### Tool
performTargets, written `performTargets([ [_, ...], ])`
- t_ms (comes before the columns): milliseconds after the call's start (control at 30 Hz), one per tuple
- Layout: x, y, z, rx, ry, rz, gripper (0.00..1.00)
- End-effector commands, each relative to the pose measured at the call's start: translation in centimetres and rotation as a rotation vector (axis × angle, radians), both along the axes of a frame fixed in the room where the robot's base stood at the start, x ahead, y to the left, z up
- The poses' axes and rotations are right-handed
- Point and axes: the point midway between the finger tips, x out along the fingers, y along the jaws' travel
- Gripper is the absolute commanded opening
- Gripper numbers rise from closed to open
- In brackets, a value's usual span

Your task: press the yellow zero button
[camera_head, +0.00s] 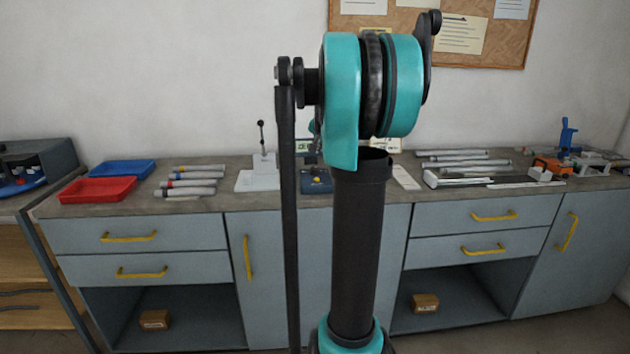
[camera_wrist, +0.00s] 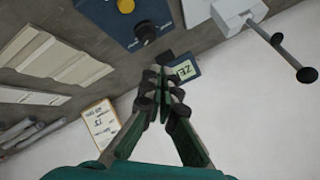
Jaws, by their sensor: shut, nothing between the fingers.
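The yellow button (camera_wrist: 126,5) sits on a dark blue box (camera_wrist: 112,22) at the top of the wrist view, partly cut by the frame edge. A black knob (camera_wrist: 145,33) is on the same box. In the head view the yellow button (camera_head: 316,181) and blue box (camera_head: 322,188) show on the counter, partly hidden by my arm. My gripper (camera_wrist: 163,75) is shut and empty in the wrist view, with its tips below the box in the picture and apart from the button. The tips partly cover a small sign reading "ZE" (camera_wrist: 184,70). My gripper is hidden in the head view.
A white stand with a lever (camera_head: 263,170) is left of the blue box. Red (camera_head: 97,190) and blue (camera_head: 122,169) trays and several tubes lie farther left. Grooved light plates (camera_wrist: 55,58) and a propped card (camera_wrist: 101,125) show in the wrist view. The wall is behind.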

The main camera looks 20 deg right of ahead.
Motion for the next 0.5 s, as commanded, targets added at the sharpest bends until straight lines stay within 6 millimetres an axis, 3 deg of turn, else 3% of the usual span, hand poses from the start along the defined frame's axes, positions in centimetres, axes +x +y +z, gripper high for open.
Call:
performTargets([
  [167,0.0,0.0,-1.0,-0.001,0.0,0.001,0.0],
  [500,0.0,0.0,-5.3,0.0,0.001,0.001,0.0],
])
